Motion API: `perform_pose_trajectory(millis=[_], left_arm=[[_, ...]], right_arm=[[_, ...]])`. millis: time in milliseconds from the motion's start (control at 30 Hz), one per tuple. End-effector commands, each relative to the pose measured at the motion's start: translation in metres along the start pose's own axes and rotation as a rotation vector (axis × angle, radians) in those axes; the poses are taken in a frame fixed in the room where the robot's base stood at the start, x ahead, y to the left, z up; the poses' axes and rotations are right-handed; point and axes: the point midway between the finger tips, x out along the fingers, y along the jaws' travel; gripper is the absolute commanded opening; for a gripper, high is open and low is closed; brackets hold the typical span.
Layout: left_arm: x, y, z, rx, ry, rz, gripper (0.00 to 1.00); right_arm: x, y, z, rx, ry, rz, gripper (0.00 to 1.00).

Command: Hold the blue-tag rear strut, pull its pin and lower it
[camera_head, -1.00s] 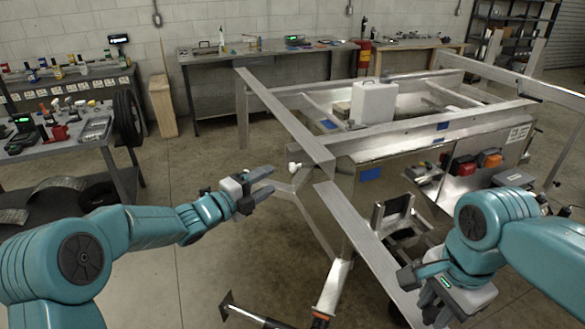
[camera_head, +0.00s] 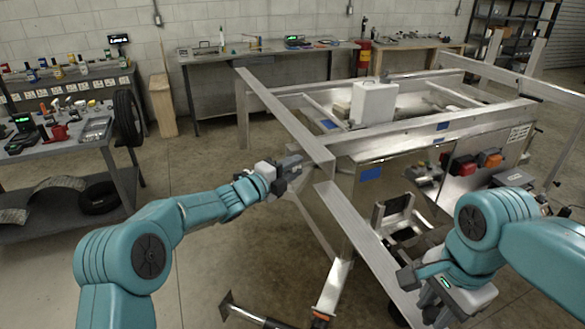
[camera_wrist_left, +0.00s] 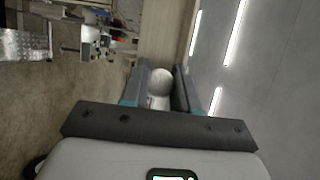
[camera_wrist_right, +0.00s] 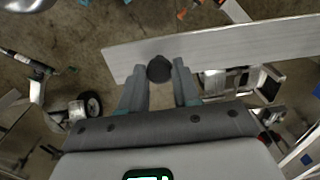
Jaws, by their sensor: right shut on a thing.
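The blue tag (camera_head: 370,174) is on the trailer's rear corner. A long flat aluminium strut (camera_head: 350,222) slopes from near that corner down toward my right gripper. My right gripper (camera_head: 417,286) is shut on a dark round knob (camera_wrist_right: 159,69) at the strut's edge, as the right wrist view shows. My left gripper (camera_head: 290,165) is at the corner by the strut's upper end. In the left wrist view a whitish round pin knob (camera_wrist_left: 160,84) sits between its fingers, which look apart. The head view hides that knob behind the fingers.
The trailer frame (camera_head: 300,135) fills the middle, with a white box (camera_head: 373,103) on it. A trolley with a tyre (camera_head: 127,117) stands at left, and a workbench (camera_head: 215,58) runs along the wall. The floor between trolley and trailer is clear.

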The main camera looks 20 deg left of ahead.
Motion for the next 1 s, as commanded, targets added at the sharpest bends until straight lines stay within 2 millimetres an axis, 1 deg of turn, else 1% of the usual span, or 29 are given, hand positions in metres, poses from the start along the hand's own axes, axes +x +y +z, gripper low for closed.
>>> perform_pose_trajectory(millis=[200,267,433,700,733,767,800,1000], left_arm=[[-0.003,0.000,0.002,0.000,-0.002,0.001,0.00],[-0.009,0.001,0.005,0.000,-0.003,0.002,0.00],[-0.031,0.001,0.014,0.000,-0.003,0.003,0.00],[-0.033,0.001,0.015,0.000,-0.003,0.003,0.00],[-0.033,0.002,0.015,0.000,-0.003,0.004,0.38],[-0.033,0.002,0.015,0.000,-0.003,0.004,0.48],[-0.033,0.001,0.015,0.000,-0.003,0.003,0.51],[-0.032,0.001,0.014,0.000,-0.001,0.002,0.51]], right_arm=[[0.000,0.000,0.001,0.000,-0.002,-0.001,0.00],[0.000,0.000,0.001,0.000,-0.002,-0.001,0.00],[0.000,0.000,0.001,0.000,-0.002,0.000,0.00],[-0.001,0.000,0.000,0.001,0.001,-0.002,0.00],[-0.001,0.000,0.000,0.001,0.001,-0.002,0.00],[-0.001,0.000,-0.001,0.001,0.001,-0.002,0.00],[-0.001,0.000,-0.001,0.001,0.001,-0.003,0.00],[-0.001,0.000,0.000,0.000,-0.001,-0.001,0.00]])
